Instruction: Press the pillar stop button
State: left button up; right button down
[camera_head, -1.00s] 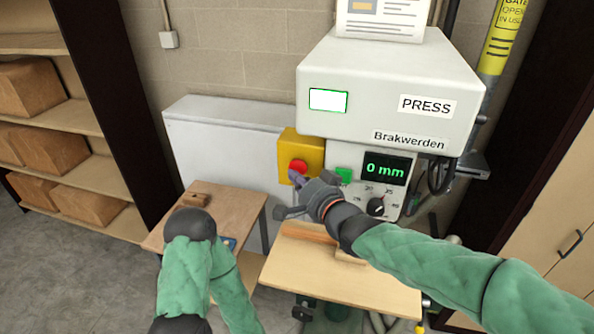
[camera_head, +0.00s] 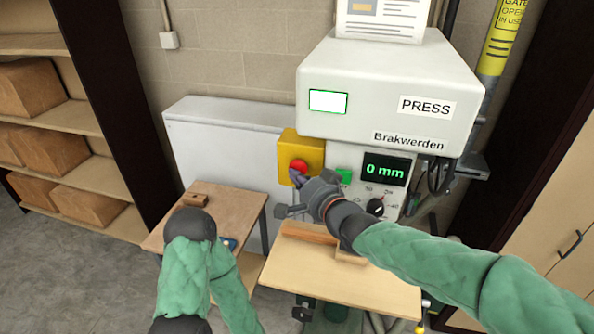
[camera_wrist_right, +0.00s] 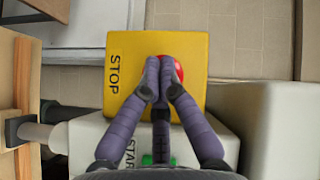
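The red stop button (camera_head: 299,166) sits on a yellow box (camera_head: 315,151) at the left side of the press. The box, marked STOP, also shows in the right wrist view (camera_wrist_right: 193,48), with the red button (camera_wrist_right: 178,68) partly hidden behind my fingertips. My right gripper (camera_head: 297,178) is at the button's lower edge, its fingers drawn together and empty. In the right wrist view the fingertips (camera_wrist_right: 160,66) overlap the button; I cannot tell whether they touch it or whether it is pushed in.
The press (camera_head: 390,85) has a green button (camera_head: 344,175), a display reading 0 mm (camera_head: 385,169) and a dial (camera_head: 376,207). A wooden table (camera_head: 340,280) with wooden pieces is below my right arm. A smaller table (camera_head: 230,205) stands left. Shelves with boxes line the far left.

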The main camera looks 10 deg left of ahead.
jog(key=shift+w, duration=0.2)
jog(key=shift+s, duration=0.1)
dwell(0.4)
jog(key=shift+s+b, duration=0.7)
jog(key=shift+s, duration=0.15)
jog(key=s+b, duration=0.2)
jog(key=s, duration=0.3)
jog(key=shift+a+b, duration=0.1)
jog(key=shift+b, duration=0.2)
dwell(0.3)
